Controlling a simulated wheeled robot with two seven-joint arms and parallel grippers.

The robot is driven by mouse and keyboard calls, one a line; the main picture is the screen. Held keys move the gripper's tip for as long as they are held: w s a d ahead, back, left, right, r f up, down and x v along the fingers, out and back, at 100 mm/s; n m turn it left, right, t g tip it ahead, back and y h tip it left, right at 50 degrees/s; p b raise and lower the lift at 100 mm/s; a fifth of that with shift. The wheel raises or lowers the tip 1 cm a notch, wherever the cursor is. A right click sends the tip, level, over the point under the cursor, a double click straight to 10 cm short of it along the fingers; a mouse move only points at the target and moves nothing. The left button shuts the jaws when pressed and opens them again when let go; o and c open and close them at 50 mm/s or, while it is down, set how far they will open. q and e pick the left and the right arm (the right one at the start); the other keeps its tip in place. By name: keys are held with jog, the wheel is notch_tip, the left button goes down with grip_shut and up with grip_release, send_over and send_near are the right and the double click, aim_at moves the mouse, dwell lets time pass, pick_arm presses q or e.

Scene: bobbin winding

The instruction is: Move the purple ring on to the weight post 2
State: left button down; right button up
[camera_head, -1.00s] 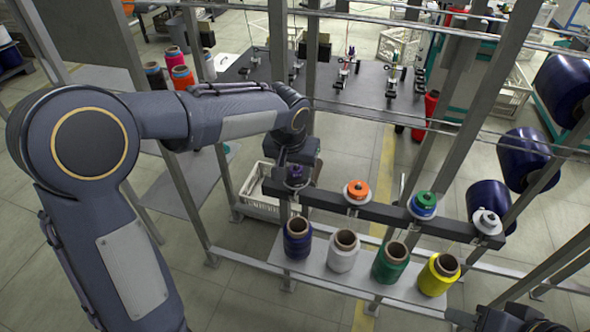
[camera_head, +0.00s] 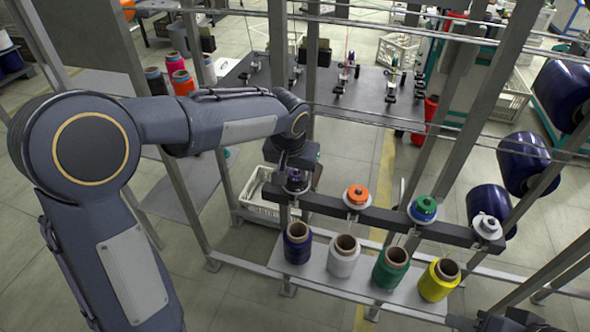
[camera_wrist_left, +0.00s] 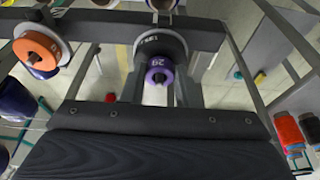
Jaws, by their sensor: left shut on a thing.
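In the left wrist view the purple ring (camera_wrist_left: 160,69), marked with a number, is in front of the pale disc (camera_wrist_left: 160,42). I cannot tell whether the ring touches the disc. An orange ring (camera_head: 357,195) sits on the second post, and green and blue rings (camera_head: 424,208) on the third. My right gripper (camera_head: 512,322) is only partly visible at the bottom edge.
The dark bar (camera_head: 390,217) carries the posts; the fourth has a white disc (camera_head: 487,227). Below it, a shelf (camera_head: 320,275) holds blue, white, green and yellow spools. Metal uprights stand close around my left arm. A white crate (camera_head: 258,207) is on the floor behind.

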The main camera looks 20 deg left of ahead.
pick_arm(q)
jog(key=shift+r+p, duration=1.45)
jog(key=shift+r, duration=0.6)
